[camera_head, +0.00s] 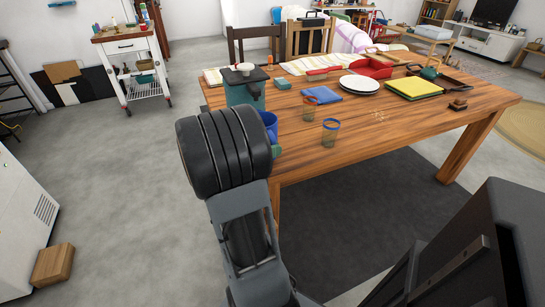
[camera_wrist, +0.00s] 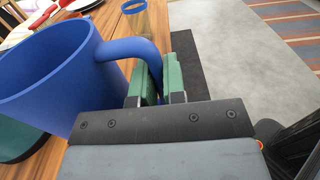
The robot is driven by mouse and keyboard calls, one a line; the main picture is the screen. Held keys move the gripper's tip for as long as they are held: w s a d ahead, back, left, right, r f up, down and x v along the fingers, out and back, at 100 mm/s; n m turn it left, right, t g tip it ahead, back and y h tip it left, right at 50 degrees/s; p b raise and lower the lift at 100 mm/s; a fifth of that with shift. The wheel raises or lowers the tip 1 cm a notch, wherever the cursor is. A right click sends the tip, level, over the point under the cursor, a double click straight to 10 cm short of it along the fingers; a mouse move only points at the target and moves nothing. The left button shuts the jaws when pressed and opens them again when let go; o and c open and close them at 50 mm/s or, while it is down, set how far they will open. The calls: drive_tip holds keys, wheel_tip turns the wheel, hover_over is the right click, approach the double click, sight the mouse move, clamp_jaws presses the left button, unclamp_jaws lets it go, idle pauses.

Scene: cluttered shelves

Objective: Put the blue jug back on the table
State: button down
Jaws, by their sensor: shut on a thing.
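The blue jug (camera_head: 269,120) shows in the head view at the near left edge of the wooden table (camera_head: 400,130), partly hidden behind my arm. In the wrist view the jug (camera_wrist: 75,62) is large at the left, its open rim facing up. My gripper (camera_wrist: 160,82) has green fingers closed around the jug's curved handle. In the head view only a bit of green finger shows below the jug. I cannot tell whether the jug's base touches the table.
A teal appliance (camera_head: 244,88) stands just behind the jug. Two glasses (camera_head: 330,132) (camera_head: 309,107), a blue book (camera_head: 322,95), white plates (camera_head: 359,84) and a yellow book (camera_head: 414,87) lie farther right. Bare wood shows at the table's front right. Chairs (camera_head: 305,38) stand behind.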

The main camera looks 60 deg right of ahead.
drive_tip(key=shift+f, duration=1.25)
drive_tip(key=shift+f+b, duration=0.15)
drive_tip(key=shift+b, duration=0.15)
drive_tip(key=c, duration=1.2)
unclamp_jaws()
